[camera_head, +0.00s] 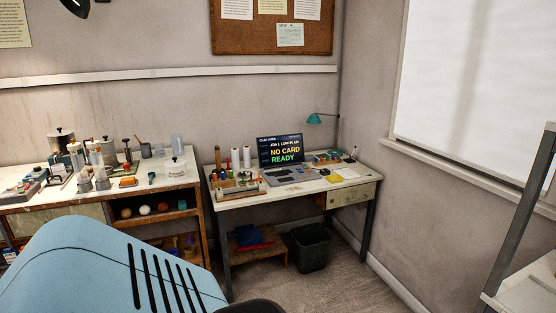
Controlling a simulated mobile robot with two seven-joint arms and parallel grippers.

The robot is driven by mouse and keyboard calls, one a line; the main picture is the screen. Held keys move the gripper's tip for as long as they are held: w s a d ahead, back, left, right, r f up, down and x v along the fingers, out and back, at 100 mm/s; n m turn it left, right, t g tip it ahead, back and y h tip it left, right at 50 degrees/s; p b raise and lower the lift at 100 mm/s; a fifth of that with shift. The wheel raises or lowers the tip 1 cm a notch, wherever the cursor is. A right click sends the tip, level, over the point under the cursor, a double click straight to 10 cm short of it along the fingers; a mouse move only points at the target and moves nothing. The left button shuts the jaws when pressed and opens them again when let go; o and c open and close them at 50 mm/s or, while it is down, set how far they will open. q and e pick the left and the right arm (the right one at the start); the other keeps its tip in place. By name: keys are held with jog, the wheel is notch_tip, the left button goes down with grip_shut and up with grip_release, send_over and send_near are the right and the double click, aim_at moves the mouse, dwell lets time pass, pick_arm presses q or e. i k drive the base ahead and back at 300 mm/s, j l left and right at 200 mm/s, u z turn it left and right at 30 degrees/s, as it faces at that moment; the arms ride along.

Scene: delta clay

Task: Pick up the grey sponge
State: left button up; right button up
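I cannot make out a grey sponge in the head view; many items on the two tables are too small and far off to identify. The workbench (40,208) on the left carries crowded tools, jars and bottles, with a small orange block (128,182) near its front. The desk (235,204) in the middle carries a screen (280,149), a dark keyboard-like item (291,179) and several small things. Neither of my grippers is in view.
A dark bin (311,247) stands under the desk, beside a low wooden stool (257,251) with blue and red items. A metal-framed rack (518,210) stands at the right edge. Some floor (335,285) is clear in front of the desk.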

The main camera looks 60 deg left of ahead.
aim_at(310, 158)
jog(key=u, duration=1.7)
